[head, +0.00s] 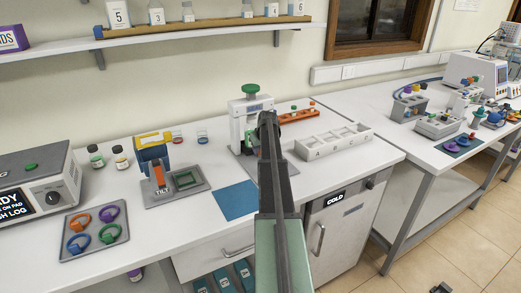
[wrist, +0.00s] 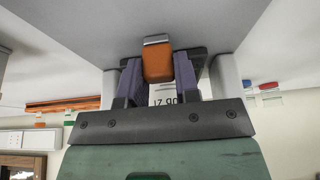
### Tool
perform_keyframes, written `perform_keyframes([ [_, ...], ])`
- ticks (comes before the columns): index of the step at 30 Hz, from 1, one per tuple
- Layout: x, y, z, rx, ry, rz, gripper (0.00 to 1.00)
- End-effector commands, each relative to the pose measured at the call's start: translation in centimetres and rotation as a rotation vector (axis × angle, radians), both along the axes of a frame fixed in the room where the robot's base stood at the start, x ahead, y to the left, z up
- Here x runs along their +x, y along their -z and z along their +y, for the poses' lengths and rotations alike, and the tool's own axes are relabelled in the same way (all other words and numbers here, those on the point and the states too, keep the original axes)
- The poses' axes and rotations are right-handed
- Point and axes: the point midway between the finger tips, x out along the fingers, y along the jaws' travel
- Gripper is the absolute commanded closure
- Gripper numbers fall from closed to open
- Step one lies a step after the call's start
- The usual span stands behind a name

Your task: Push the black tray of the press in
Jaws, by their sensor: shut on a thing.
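A dark piece beside the grip (wrist: 195,57) seems to be the black tray, between the press's two pale posts. How far in the tray sits is hidden.
A white compartment box (head: 333,143) and an orange rack (head: 298,114) stand right of the press. A blue mat (head: 236,200) lies in front of it. A grey stand (head: 178,187) is further left. A wall shelf (head: 200,28) runs above.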

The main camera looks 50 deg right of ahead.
Motion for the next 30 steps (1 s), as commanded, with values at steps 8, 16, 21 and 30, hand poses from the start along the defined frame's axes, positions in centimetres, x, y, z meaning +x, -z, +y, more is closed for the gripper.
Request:
perform_keyframes([
  [8,0.4,-0.1,-0.2,-0.004,0.0,-0.008,0.45],
  [16,0.2,-0.2,-0.1,-0.003,0.0,-0.005,0.45],
  [21,-0.4,-2.3,0.1,-0.003,0.0,-0.005,0.45],
  [30,-3.0,-9.4,1.2,-0.003,0.0,-0.006,0.45],
])
